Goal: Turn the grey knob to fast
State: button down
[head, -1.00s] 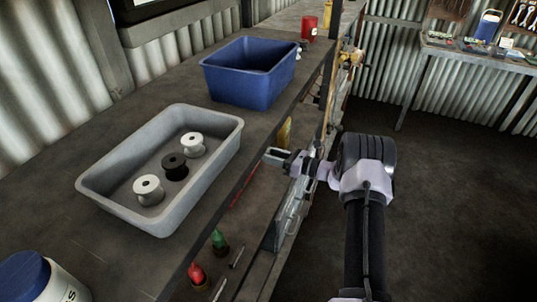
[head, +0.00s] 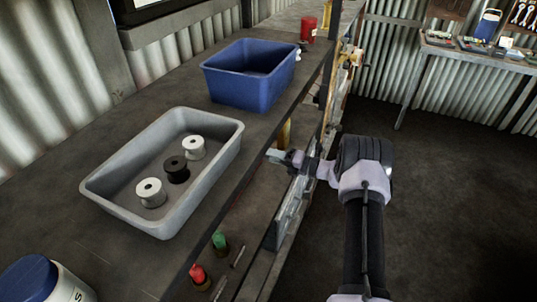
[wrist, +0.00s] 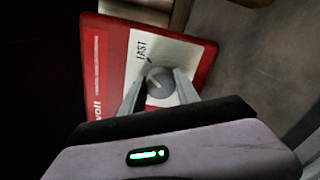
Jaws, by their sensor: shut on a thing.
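The grey knob (wrist: 159,82) shows in the wrist view on the white panel of a red box (wrist: 107,60). The word FAST is printed on the panel above the knob. A light pointer line on the knob slants, but I cannot tell exactly which mark it meets. My gripper (wrist: 158,90) has a finger on each side of the knob and is shut on it. In the head view my gripper (head: 281,156) reaches in under the bench top's edge; the knob and most of the red box are hidden there.
On the bench top stand a grey tray (head: 226,156) with white and black spools, a blue bin (head: 235,90) and a blue-lidded tub (head: 62,287). Red and green bottles (head: 219,241) stand on the shelf below. Open floor (head: 450,200) lies to the right.

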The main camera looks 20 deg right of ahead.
jog(key=shift+m, duration=0.7)
jog(key=c, duration=0.9)
grip_release()
jog(key=p+v, duration=0.2)
jog(key=v, duration=1.5)
jog(key=shift+s, duration=0.2)
jog(key=shift+d+f, duration=0.1)
jog(key=shift+d, duration=0.05)
